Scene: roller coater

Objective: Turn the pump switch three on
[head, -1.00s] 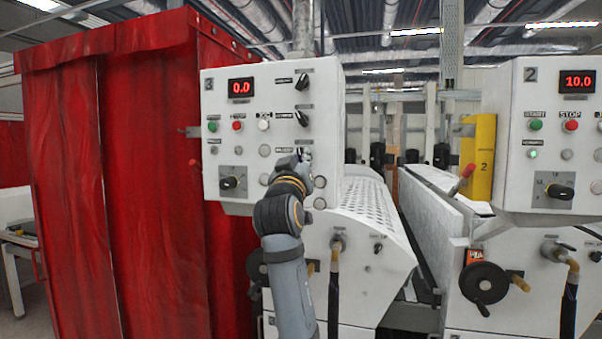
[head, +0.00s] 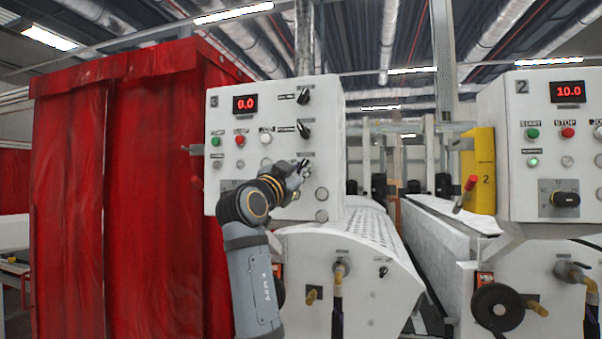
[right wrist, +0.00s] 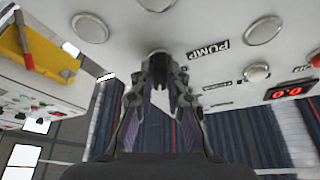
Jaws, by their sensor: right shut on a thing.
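The panel marked 3 (head: 225,120) is a white box with a red 0.0 display and two dark rotary switches in a column at its right side. Below these, my right gripper (head: 302,167) is at the panel face. In the right wrist view, my right gripper (right wrist: 158,72) is shut on a dark knob, the pump switch (right wrist: 158,52), beside a label reading PUMP (right wrist: 208,50). The fingers hide much of the switch, and I cannot read its setting. My left gripper is not in view.
Red curtains (head: 150,180) hang at the left, close to panel 3. A second white panel marked 2 (head: 550,105), showing 10.0, stands at the right. A perforated white cover (head: 350,228) lies below panel 3.

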